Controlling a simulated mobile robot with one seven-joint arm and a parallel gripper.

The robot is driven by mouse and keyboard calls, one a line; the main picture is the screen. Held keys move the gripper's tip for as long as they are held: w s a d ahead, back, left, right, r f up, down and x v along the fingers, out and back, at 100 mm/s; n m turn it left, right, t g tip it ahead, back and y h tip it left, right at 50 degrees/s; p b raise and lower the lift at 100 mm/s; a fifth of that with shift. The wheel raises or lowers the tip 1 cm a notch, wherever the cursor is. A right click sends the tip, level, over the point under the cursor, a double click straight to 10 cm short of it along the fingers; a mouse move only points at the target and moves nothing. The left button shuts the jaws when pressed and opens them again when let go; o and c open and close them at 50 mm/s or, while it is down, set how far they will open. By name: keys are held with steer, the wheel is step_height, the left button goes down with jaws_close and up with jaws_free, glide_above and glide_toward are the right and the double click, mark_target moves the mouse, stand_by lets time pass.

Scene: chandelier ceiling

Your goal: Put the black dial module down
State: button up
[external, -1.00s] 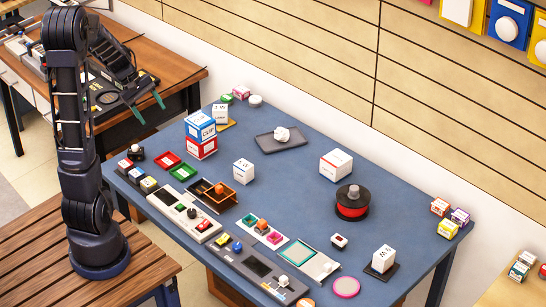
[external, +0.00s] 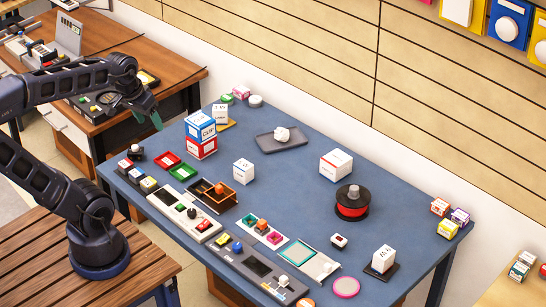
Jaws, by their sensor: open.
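My gripper (external: 148,118), with green fingertips, is open. It hangs over the gap between the brown table and the left end of the blue table, and I see nothing between its fingers. A small black piece with a pale knob (external: 136,153) sits on the blue table near its left corner, below the gripper in the picture. It may be the black dial module; it is too small to be certain. A dark panel with round parts (external: 100,104) lies on the brown table, partly behind my arm.
The blue table (external: 300,195) holds a blue box (external: 200,126) stacked on a red box (external: 201,148), red and green trays, long control panels along the front edge, and a black-and-red spool (external: 352,203). The table's middle is mostly clear. A slatted wall stands behind.

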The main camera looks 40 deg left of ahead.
steer(key=shift+s+d+r+m+t+y, duration=0.2)
steer(key=shift+s+d+m, duration=0.1)
steer(key=shift+s+m, duration=0.2)
steer(key=shift+s+d+r+m+t+y, duration=0.1)
steer(key=shift+s+d+r+m+t, duration=0.1)
steer(key=shift+s+d+m, duration=0.3)
steer(key=shift+s+a, duration=0.1)
steer(key=shift+a, duration=0.1)
stand_by(0.5)
